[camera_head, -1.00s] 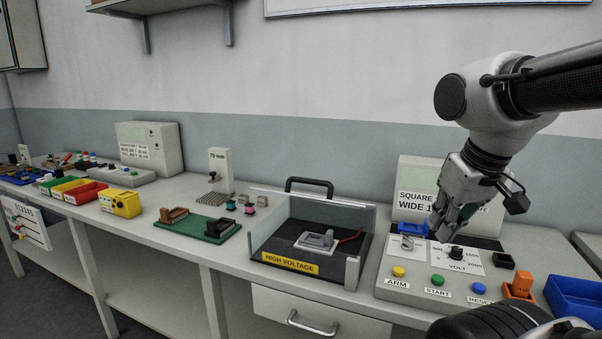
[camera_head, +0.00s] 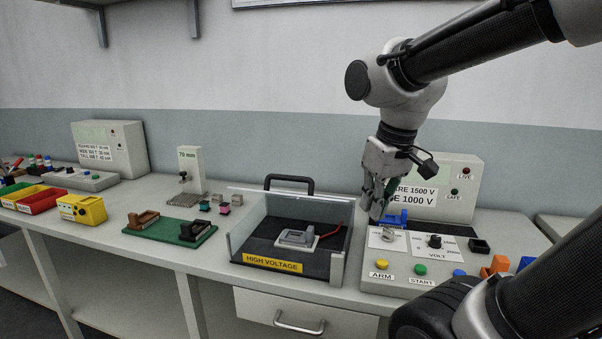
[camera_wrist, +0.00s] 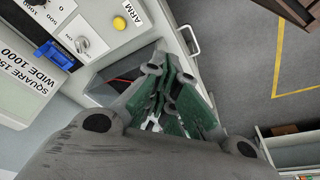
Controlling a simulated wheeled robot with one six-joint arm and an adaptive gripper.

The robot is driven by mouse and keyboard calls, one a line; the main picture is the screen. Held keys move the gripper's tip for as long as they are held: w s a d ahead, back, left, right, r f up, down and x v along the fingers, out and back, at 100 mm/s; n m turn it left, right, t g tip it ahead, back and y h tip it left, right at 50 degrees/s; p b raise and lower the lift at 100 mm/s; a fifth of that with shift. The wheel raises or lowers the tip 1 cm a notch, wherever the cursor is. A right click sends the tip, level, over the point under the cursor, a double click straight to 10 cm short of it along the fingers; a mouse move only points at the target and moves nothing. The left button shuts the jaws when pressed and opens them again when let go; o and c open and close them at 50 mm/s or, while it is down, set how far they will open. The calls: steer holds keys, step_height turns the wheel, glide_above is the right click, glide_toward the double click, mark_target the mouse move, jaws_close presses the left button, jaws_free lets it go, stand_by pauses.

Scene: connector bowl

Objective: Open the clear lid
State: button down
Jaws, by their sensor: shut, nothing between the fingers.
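The clear lid belongs to the high-voltage box (camera_head: 262,261), which has clear walls, a dark floor and a yellow front label. A black handle (camera_head: 289,180) stands at its back top edge. The clear sheet is hard to make out, so I cannot tell its angle. Inside sits a grey fixture (camera_head: 297,238) with a red wire. My gripper (camera_head: 376,214) is shut and empty, pointing down to the right of the box, above the control panel's left edge. In the wrist view its green-padded fingers (camera_wrist: 185,112) hide most of the box.
The control panel (camera_head: 385,290) with a knob, buttons and a blue part (camera_head: 393,219) stands right of the box. A green board (camera_head: 160,230) with two blocks and a yellow device (camera_head: 82,209) lie to the left. Some bench is clear between them.

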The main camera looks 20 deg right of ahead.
steer(key=w+a+r+n+g, duration=0.1)
steer(key=w+a+r+n, duration=0.1)
steer(key=w+a+n, duration=0.35)
steer(key=w+a+r+n, duration=0.2)
steer(key=w+r+n, duration=0.1)
steer(key=w+n, duration=0.4)
steer(key=n+h, duration=0.1)
steer(key=n, duration=1.4)
glide_toward(305, 178)
steer(key=shift+g, duration=0.3)
steer(key=f, duration=0.5)
steer(key=a+f, duration=0.1)
steer(key=f, duration=0.1)
steer(key=shift+w+f, duration=0.1)
steer(key=shift+f, duration=0.15)
steer(key=shift+w+d+r+m, duration=0.15)
steer(key=shift+w+r+m, duration=0.1)
steer(key=shift+r, duration=0.15)
steer(key=shift+w+d+r+g+y, duration=0.15)
steer(key=shift+w+d+r+g, duration=0.2)
steer(key=shift+r, duration=0.15)
steer(key=shift+w+d+r+g+y, duration=0.15)
steer(key=shift+w+d+r+g, duration=0.15)
steer(key=shift+r, duration=0.25)
steer(key=shift+w+d+r, duration=0.15)
steer(key=shift+w+r, duration=0.25)
steer(key=shift+r, duration=0.1)
